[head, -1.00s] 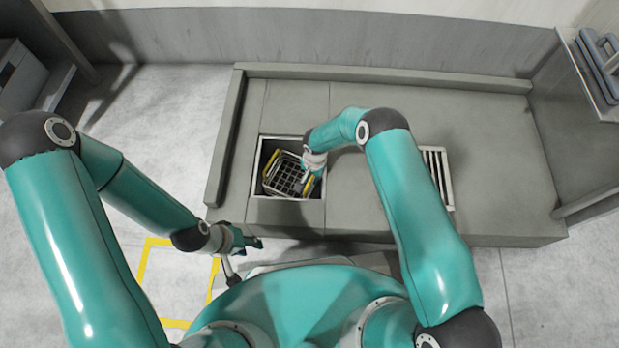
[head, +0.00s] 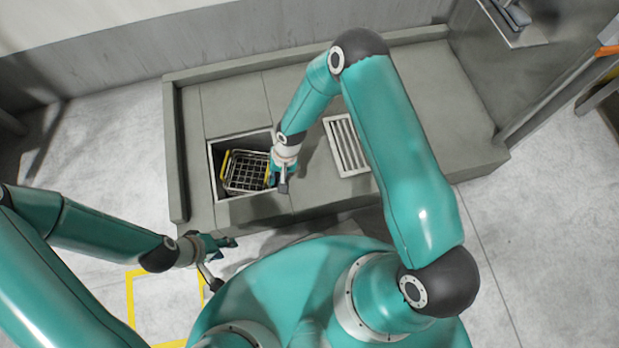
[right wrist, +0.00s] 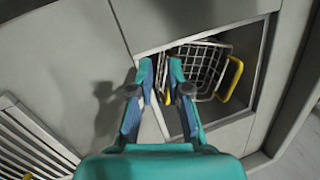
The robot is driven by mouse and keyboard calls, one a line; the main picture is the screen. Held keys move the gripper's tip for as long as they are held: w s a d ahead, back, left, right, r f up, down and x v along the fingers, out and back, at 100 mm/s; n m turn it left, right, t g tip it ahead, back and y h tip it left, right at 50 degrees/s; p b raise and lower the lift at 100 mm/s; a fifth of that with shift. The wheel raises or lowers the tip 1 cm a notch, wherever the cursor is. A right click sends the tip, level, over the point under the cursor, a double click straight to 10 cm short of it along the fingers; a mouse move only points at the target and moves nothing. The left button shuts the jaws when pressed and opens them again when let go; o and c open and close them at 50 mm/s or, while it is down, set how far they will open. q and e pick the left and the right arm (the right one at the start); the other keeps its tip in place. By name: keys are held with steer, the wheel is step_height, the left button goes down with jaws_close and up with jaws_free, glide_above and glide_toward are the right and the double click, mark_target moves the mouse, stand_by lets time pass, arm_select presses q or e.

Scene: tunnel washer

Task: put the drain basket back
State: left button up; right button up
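The drain basket (head: 247,172), a wire-grid basket with yellow handles, sits in the square pit (head: 214,190) in the grey platform, turned a little askew to the pit's walls. How deep it rests cannot be told. The basket also shows in the right wrist view (right wrist: 205,68), with one yellow handle at its far right side. My right gripper (head: 277,184) is over the pit's right side, by the basket's near handle. In the right wrist view its fingers (right wrist: 161,66) are apart, with a bit of yellow between them. My left gripper (head: 228,243) hangs off the platform's front, apart from the basket; its opening is unclear.
A slatted grate (head: 346,146) lies in the platform right of the pit. A raised curb (head: 178,150) runs along the platform's left and back edges. A yellow floor marking (head: 131,305) is at the lower left. The floor at right is clear.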

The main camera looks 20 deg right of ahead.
steer(key=s+d+r+n, duration=0.1)
steer(key=s+d+r, duration=0.1)
steer(key=s, duration=0.5)
steer(key=s+d+r+n+t, duration=0.1)
steer(key=s+d+r, duration=0.1)
steer(key=s+r, duration=0.2)
steer(key=s, duration=0.3)
steer(key=shift+s+r+y, duration=0.15)
steer(key=shift+y, duration=0.25)
